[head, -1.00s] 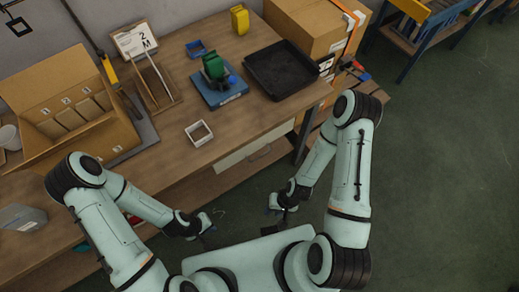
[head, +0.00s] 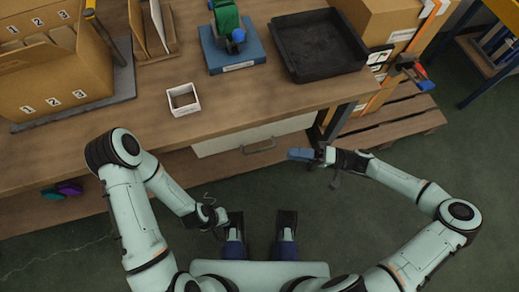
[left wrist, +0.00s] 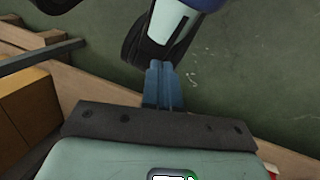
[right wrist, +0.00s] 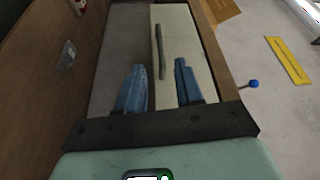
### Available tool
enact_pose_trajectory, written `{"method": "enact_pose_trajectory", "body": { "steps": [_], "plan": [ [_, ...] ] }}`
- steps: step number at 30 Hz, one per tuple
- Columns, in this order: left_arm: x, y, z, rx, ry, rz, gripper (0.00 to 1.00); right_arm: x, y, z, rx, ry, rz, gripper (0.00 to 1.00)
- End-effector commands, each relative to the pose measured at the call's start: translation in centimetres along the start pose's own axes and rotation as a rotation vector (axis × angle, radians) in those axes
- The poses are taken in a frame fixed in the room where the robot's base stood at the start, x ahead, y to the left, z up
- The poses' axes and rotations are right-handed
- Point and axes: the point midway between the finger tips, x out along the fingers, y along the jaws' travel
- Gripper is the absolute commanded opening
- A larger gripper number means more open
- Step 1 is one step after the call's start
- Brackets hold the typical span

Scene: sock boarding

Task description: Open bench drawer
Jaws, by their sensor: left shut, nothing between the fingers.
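The bench drawer has a pale front (head: 215,146) under the bench's front edge and looks shut. Its grey bar handle (head: 258,146) faces me. In the right wrist view the handle (right wrist: 160,52) stands upright in the picture on the pale drawer front (right wrist: 180,30). My right gripper (head: 303,154) is to the right of the handle and apart from it. Its blue fingers (right wrist: 160,85) are open and empty, with the handle beyond their tips. My left gripper (head: 220,217) hangs low in front of the bench, and its fingers (left wrist: 160,70) are shut with nothing between them.
The bench top (head: 240,115) carries a white square frame (head: 183,99), a black tray (head: 315,45), a blue-based green device (head: 232,48) and a cardboard box (head: 60,75). A pallet (head: 400,125) with boxes stands right of the bench. The green floor before the drawer is open.

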Motion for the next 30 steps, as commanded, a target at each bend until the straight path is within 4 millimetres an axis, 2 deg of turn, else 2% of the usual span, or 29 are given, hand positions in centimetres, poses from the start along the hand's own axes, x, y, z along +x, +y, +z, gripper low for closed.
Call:
{"method": "enact_pose_trajectory", "body": {
  "steps": [9,15,21,29,30],
  "plan": [
    [0.5,-0.2,-0.8,-0.002,0.022,-0.001,0.00,6.9,0.0,0.2,0.003,-0.006,-0.003,0.36],
    [0.8,-0.3,-1.3,-0.003,0.034,-0.002,0.00,10.1,0.1,0.2,0.004,-0.005,0.000,0.36],
    [0.9,-0.4,-1.5,-0.004,0.040,-0.002,0.00,11.5,0.0,0.2,0.004,-0.003,0.001,0.36],
    [0.9,-0.4,-1.5,-0.004,0.041,-0.002,0.00,11.7,0.0,0.1,0.004,-0.002,0.002,0.36],
    [0.9,-0.4,-1.5,-0.004,0.041,-0.002,0.00,11.7,0.0,0.1,0.004,-0.002,0.002,0.33]
  ]
}}
